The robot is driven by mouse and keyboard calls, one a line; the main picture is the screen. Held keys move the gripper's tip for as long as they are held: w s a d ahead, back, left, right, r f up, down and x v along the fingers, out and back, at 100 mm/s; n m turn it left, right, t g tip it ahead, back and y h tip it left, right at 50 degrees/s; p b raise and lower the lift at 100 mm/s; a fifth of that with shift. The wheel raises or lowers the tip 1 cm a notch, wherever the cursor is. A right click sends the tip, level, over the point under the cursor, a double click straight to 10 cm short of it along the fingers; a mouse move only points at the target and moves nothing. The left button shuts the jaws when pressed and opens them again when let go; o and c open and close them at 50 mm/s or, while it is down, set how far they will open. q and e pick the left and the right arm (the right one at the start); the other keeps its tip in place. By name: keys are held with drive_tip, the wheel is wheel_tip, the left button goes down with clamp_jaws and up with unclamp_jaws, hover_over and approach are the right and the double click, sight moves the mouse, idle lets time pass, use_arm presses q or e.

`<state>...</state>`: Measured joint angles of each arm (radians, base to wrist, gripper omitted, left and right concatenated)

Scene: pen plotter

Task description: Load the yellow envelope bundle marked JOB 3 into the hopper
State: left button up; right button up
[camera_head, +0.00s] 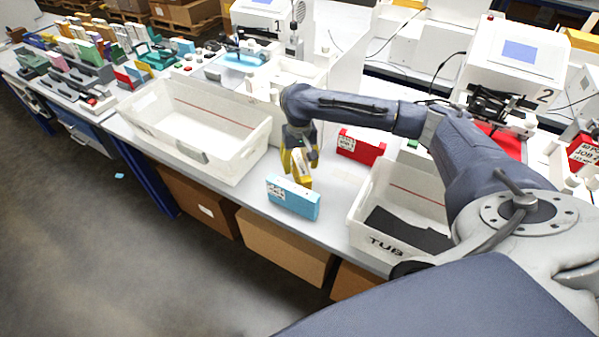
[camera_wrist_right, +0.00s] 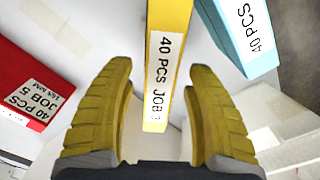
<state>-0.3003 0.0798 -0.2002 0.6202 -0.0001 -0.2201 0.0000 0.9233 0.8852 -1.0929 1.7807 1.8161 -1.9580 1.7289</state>
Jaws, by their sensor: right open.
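The yellow envelope bundle (camera_head: 303,170) stands on the bench under my right gripper (camera_head: 300,158). In the right wrist view the yellow bundle (camera_wrist_right: 168,50) shows a label reading "40 PCS JOB", its number not legible. The right gripper (camera_wrist_right: 160,80) is open, with a yellow finger on either side of the bundle's near end and gaps showing. I cannot tell which part is the hopper; a white machine marked 1 (camera_head: 264,12) stands at the back and one marked 2 (camera_head: 515,65) at the right. My left gripper is not in view.
A blue bundle (camera_head: 293,198) stands just in front of the yellow one, a red bundle (camera_head: 361,146) behind to the right. An empty-looking white bin (camera_head: 150,115) is at left. A white tub marked TUB (camera_head: 365,220) is at right. The bench's front edge is close.

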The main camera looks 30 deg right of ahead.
drive_tip(key=shift+f, duration=1.7)
clamp_jaws()
